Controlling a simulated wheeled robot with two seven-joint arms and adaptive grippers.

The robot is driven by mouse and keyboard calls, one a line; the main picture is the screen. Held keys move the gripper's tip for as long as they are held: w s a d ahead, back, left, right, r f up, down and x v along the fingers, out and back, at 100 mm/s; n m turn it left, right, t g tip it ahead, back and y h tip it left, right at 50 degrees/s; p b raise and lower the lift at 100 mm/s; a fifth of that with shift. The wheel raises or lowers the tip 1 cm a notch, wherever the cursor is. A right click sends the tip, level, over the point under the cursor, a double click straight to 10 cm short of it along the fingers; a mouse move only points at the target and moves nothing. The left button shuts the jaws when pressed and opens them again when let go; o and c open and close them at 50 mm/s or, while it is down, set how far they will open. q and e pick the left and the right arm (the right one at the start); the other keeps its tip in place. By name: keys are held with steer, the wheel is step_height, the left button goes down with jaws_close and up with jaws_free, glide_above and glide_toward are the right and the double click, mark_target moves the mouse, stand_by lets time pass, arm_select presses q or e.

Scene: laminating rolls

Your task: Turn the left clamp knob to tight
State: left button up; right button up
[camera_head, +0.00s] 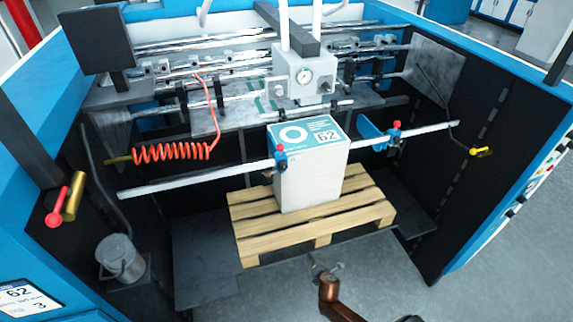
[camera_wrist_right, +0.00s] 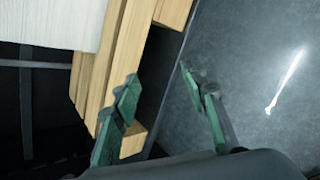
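The left clamp (camera_head: 281,155), blue with a red knob on top, sits on the long silver rail (camera_head: 190,181) in the head view, in front of the white stack. A like right clamp (camera_head: 395,130) sits further right on the same rail. How tight the left knob is cannot be read at this size. My right gripper (camera_head: 326,270) is low in front of the pallet, below the left clamp and apart from it. The right wrist view shows its green fingers (camera_wrist_right: 158,78) spread apart with nothing between them. My left gripper is out of view.
A wooden pallet (camera_head: 254,232) bears the white stack (camera_head: 311,180) labelled 62. An orange coiled hose (camera_head: 172,152) hangs at the left. A metal bucket (camera_head: 122,262) stands at the lower left. Dark side walls enclose the bay; the grey floor (camera_head: 385,275) in front is open.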

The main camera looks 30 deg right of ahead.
steer(key=w+r+n+t+p, duration=0.1)
steer(key=w+r+n, duration=0.15)
steer(key=r, duration=0.35)
steer(key=w+r+n+t, duration=0.1)
steer(key=w+r, duration=0.3)
steer(key=r, duration=0.2)
steer(key=n+t+h+p, duration=0.1)
steer(key=n+t+p, duration=0.4)
steer(key=n, duration=0.5)
glide_toward(284, 168)
steer(key=w+t+b, duration=0.1)
steer(key=w, duration=0.1)
steer(key=x, duration=0.3)
steer(key=f+x, duration=0.1)
steer(key=x, duration=0.1)
steer(key=shift+d, duration=0.3)
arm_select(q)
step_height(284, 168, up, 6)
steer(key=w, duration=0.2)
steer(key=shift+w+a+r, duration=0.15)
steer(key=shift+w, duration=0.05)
arm_select(e)
steer(key=shift+x, duration=0.75)
steer(key=shift+c, duration=0.3)
jaws_close()
